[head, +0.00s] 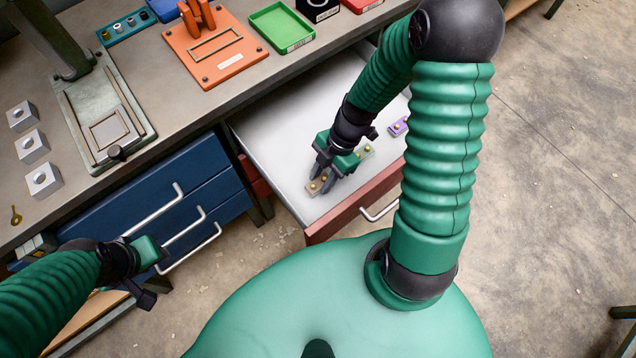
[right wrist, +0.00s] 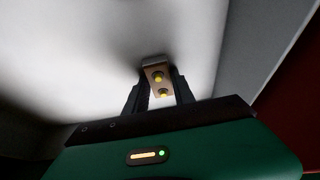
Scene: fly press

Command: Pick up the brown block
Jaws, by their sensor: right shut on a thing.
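The brown block (head: 314,187) with yellow studs lies at the front left of the open white drawer (head: 290,130) in the head view. My right gripper (head: 322,180) reaches down into the drawer and is shut on this block.
A pale green block (head: 366,152) lies just behind my right gripper, and a purple block (head: 398,126) lies farther right in the drawer. The red drawer front (head: 350,205) rises near the gripper. Blue drawers with handles (head: 160,211) stand left. The bench holds a press plate (head: 103,120) and several white blocks.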

